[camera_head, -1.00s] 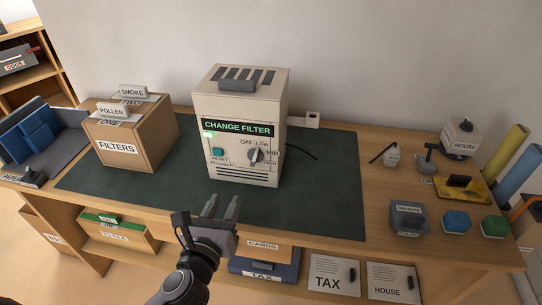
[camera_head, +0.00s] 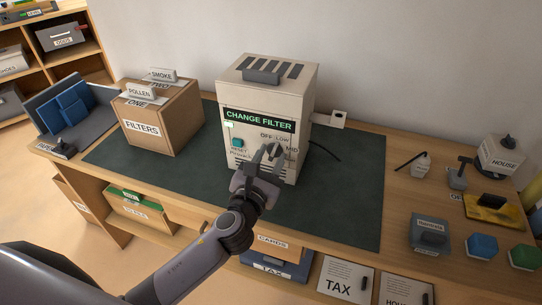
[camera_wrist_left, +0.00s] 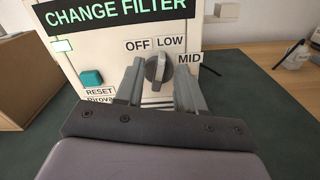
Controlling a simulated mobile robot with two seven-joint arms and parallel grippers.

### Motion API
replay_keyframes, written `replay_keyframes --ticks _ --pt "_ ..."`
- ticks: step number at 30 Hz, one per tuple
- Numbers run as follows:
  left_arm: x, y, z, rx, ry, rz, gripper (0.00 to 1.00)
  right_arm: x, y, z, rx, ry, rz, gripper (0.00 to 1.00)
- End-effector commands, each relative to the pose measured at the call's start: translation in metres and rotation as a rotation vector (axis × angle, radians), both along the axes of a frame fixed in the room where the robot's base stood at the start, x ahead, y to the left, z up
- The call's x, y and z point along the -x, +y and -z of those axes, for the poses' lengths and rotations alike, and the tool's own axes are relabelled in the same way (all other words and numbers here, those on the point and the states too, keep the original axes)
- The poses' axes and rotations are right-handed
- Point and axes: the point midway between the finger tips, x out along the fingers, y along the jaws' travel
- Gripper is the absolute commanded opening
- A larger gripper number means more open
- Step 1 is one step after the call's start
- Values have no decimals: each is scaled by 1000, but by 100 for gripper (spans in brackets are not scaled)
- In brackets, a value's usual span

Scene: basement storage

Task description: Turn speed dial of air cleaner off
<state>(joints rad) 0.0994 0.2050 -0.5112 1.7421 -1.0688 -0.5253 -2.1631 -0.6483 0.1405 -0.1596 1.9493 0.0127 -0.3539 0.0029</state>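The air cleaner (camera_head: 266,95) is a beige box on the dark green mat, with a lit "CHANGE FILTER" display (camera_head: 259,120) and a teal reset button (camera_head: 237,142). Its grey speed dial (camera_wrist_left: 157,70) sits under the labels OFF, LOW and MID, and its pointer stands nearly upright, close to LOW. My left gripper (camera_wrist_left: 158,92) is open in front of the dial, one finger on each side. I cannot tell whether the fingers touch it. In the head view the gripper (camera_head: 266,165) partly covers the dial. My right gripper is not in view.
The filters box (camera_head: 155,118) stands left of the cleaner. A white socket (camera_head: 338,119) with a black cord is behind it on the right. Several small items, such as a grey box (camera_head: 430,236), stand on the right. The mat (camera_head: 345,190) is clear right of the cleaner.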

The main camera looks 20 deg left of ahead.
Motion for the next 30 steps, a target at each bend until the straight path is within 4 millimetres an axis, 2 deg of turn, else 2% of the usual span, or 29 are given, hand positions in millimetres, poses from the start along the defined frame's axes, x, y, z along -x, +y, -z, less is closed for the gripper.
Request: replay_keyframes --ticks 3,11,12,15,25,30 --pt "-6 0 0 0 0 0 38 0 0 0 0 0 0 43" --pt "-8 0 0 1 0 0 38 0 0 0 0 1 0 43" --pt "-8 0 0 1 0 0 32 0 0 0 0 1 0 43" --pt "-7 0 0 1 0 0 0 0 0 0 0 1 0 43" --pt "-7 0 0 19 2 0 0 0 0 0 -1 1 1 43" --pt "-7 1 0 85 4 0 0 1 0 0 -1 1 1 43"
